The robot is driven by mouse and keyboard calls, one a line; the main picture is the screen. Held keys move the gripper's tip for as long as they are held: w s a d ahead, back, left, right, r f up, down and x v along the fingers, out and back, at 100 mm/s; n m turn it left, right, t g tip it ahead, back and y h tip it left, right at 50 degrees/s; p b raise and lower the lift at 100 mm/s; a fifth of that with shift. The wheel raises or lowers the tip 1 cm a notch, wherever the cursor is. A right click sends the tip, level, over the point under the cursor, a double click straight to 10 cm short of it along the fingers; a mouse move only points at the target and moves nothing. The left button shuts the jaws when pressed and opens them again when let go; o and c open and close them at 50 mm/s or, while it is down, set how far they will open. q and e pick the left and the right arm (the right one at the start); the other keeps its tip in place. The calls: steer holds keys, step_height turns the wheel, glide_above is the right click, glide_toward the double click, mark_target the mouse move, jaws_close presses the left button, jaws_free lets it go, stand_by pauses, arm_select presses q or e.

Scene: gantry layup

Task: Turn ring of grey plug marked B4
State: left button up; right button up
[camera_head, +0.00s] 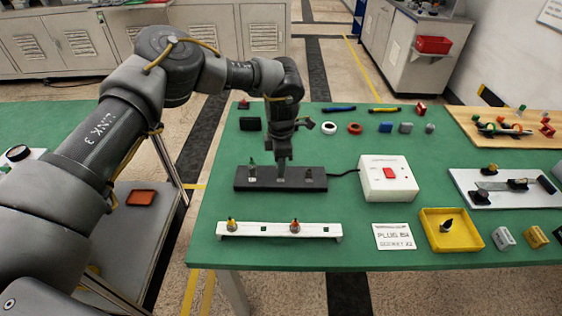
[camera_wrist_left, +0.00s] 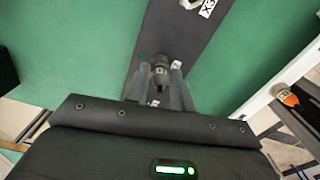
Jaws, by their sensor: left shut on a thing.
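My left gripper (camera_head: 282,164) points down over the black socket strip (camera_head: 308,182) on the green table. In the left wrist view its fingers (camera_wrist_left: 160,72) are shut on a grey plug (camera_wrist_left: 160,78) that stands at the strip (camera_wrist_left: 185,38). No B4 mark is readable on this plug, and its ring is mostly hidden between the fingers. In the head view the gripper hides the held plug. My right gripper is not in view.
A white box with a red switch (camera_head: 389,172) is cabled to the strip. A card (camera_head: 393,236) reads PLUG B4. A yellow tray (camera_head: 466,243) holds a dark plug. Small parts line the back.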

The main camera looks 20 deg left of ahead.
arm_select(q)
steer(key=o, duration=1)
steer(key=shift+r, duration=0.1)
step_height(320, 180, up, 11)
steer(key=shift+f+b, duration=0.15)
steer(key=shift+b, duration=0.5)
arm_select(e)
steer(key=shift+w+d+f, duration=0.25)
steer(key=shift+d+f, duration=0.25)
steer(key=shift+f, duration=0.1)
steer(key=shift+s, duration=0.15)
